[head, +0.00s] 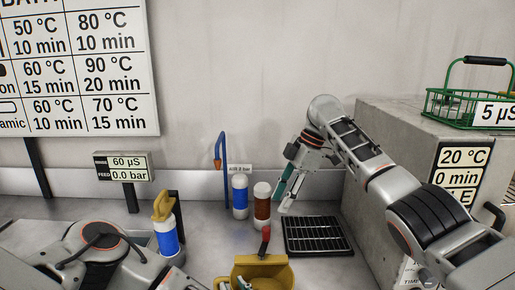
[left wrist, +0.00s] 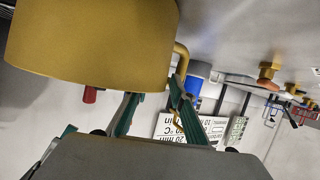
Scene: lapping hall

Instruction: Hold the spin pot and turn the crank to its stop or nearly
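The yellow spin pot (head: 262,272) stands at the bottom middle of the head view, cut off by the lower edge. Its red-handled crank (head: 264,242) rises at its top. In the left wrist view, upside down, the pot (left wrist: 90,45) fills the top left, with a red knob (left wrist: 89,95) at its edge and a yellow side handle (left wrist: 183,60). My left gripper (left wrist: 150,98) is at the pot, its fingers apart. One finger overlaps the handle; I cannot tell whether they touch. My right gripper (head: 283,203) is open and empty, pointing down behind the pot.
A brown bottle (head: 262,205) and a blue bottle (head: 240,197) stand near the wall, beside a blue hooked pipe (head: 222,160). A black rack (head: 317,236) lies to the right. A grey cabinet (head: 398,125) bounds the right side. A blue-and-yellow bottle (head: 167,240) stands left.

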